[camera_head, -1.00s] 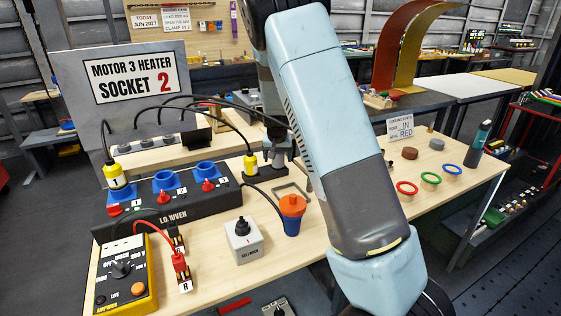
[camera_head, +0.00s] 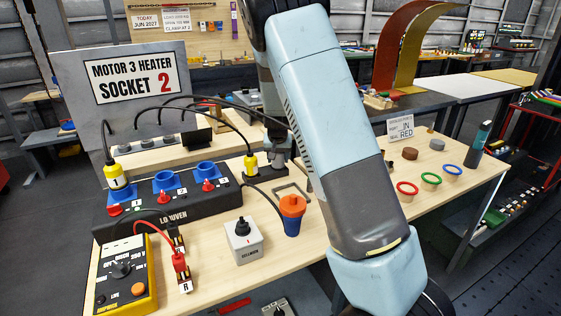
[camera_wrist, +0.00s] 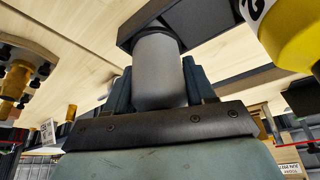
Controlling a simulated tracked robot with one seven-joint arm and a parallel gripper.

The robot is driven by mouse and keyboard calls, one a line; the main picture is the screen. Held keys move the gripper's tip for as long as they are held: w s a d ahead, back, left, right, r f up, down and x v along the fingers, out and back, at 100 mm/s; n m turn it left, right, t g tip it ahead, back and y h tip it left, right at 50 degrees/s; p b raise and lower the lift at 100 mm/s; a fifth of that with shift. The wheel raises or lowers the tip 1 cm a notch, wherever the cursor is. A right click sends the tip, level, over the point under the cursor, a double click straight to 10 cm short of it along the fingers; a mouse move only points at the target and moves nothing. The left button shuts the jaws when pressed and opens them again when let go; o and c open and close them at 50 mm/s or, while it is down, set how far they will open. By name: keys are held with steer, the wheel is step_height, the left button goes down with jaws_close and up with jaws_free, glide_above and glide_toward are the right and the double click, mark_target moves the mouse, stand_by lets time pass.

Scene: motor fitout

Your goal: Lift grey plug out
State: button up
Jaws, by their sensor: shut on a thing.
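In the wrist view the grey plug (camera_wrist: 158,70) is a smooth grey cylinder between my fingers. My gripper (camera_wrist: 157,88) is shut on it. Its far end meets a dark block; I cannot tell how deep it sits. The yellow plug also shows close by in the wrist view (camera_wrist: 290,35). In the head view my arm partly hides the gripper and plug.
Another yellow plug (camera_head: 117,176) sits at socket 1; blue sockets 2 (camera_head: 164,180) and 3 (camera_head: 206,170) look empty. Black cables arch over the box. A blue cup with an orange top (camera_head: 292,215), a grey switch box (camera_head: 242,240) and a yellow meter (camera_head: 125,275) stand in front.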

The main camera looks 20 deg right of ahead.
steer(key=shift+r, duration=0.35)
step_height(320, 180, up, 2)
steer(key=shift+r, duration=0.15)
steer(key=s+a+r, duration=0.2)
steer(key=s+r, duration=0.8)
steer(key=s, duration=0.4)
